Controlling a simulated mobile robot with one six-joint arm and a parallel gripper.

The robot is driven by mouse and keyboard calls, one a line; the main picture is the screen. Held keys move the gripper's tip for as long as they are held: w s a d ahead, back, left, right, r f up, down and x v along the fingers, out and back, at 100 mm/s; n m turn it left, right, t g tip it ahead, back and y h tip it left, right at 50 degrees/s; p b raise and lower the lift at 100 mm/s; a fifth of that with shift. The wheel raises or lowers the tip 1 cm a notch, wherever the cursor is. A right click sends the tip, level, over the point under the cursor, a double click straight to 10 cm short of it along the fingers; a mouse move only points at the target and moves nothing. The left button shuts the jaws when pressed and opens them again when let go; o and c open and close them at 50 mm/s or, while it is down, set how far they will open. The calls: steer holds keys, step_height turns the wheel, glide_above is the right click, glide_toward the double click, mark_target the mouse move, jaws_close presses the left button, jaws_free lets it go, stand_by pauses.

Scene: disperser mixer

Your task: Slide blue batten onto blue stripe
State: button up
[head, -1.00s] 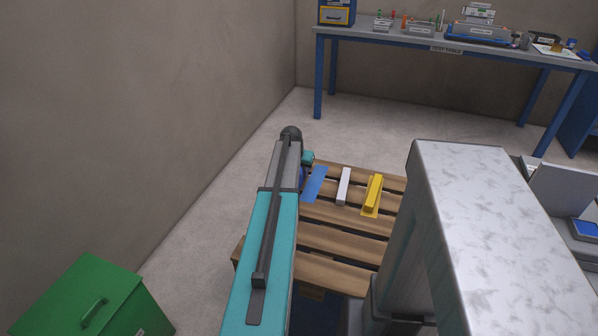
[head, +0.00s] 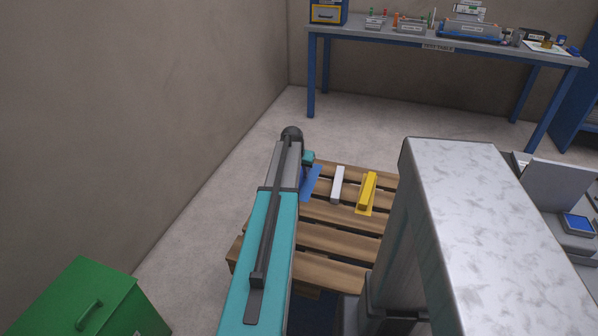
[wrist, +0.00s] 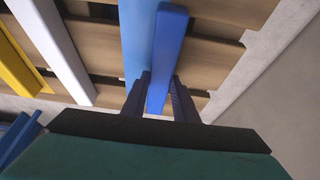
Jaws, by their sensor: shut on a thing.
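The dark blue batten (wrist: 167,50) stands between the two dark fingers of my gripper (wrist: 160,88), which is shut on it. The lighter blue stripe (wrist: 135,38) lies flat on the pallet just left of the batten in the wrist view. The batten runs roughly along the stripe, and its left side overlaps or borders the stripe's right edge; I cannot tell how much stripe is under it. In the head view the blue stripe (head: 313,182) shows partly, right of my arm. My gripper and most of the batten are hidden there behind the arm.
On the wooden pallet (head: 340,240), a white batten (head: 338,184) and a yellow batten (head: 368,190) on a yellow stripe lie right of the blue stripe. A green box (head: 85,300) stands at lower left. A blue-legged test table (head: 440,36) stands at the back.

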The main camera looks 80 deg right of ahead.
steer(key=shift+s+a, duration=0.15)
steer(key=shift+s, duration=0.7)
steer(key=shift+s+a, duration=0.1)
steer(key=shift+s, duration=0.75)
steer(key=o, duration=1.2)
steer(key=shift+v, duration=0.8)
steer(key=v, duration=1.2)
steer(key=shift+r, duration=0.15)
steer(key=shift+w, duration=0.1)
